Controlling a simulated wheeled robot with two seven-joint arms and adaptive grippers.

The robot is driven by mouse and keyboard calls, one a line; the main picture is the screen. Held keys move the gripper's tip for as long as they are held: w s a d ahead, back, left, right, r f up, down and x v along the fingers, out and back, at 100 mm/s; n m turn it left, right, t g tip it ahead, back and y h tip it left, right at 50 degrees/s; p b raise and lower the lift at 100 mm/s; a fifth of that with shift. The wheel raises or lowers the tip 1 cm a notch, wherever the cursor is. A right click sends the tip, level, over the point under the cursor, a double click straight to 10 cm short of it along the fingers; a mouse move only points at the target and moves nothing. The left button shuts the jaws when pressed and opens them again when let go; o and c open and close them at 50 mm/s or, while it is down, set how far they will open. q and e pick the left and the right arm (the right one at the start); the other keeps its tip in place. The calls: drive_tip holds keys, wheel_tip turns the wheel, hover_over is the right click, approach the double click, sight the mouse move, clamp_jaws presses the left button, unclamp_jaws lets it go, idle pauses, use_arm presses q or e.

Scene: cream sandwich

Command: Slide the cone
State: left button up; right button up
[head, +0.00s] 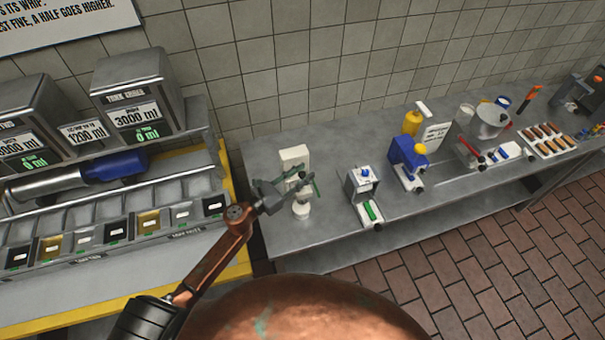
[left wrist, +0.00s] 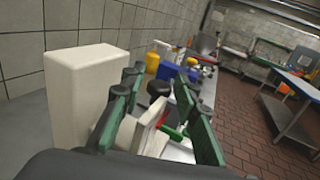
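My left gripper (head: 306,179) has its green fingers spread apart, over a white appliance on the steel counter. The appliance has a tall white block (head: 293,156) and a small white rounded part (head: 301,209) below the gripper. I cannot tell whether either is the cone. In the left wrist view the white block (left wrist: 84,85) stands left of the open fingers (left wrist: 160,82). A white piece (left wrist: 150,130) and a black knob (left wrist: 158,90) show between the fingers; contact is unclear. My right gripper is not in view.
Ingredient bins and dispensers (head: 140,100) fill the left. The counter's front edge is clear.

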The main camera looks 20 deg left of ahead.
use_arm(q)
clamp_jaws()
idle(0.3)
drive_tip(key=shift+r, duration=0.85)
drive_tip(key=shift+o, duration=1.4)
unclamp_jaws()
drive_tip(key=shift+s+f, duration=0.1)
drive_tip(key=v, duration=1.1)
drive_tip(key=shift+s+a, duration=0.3)
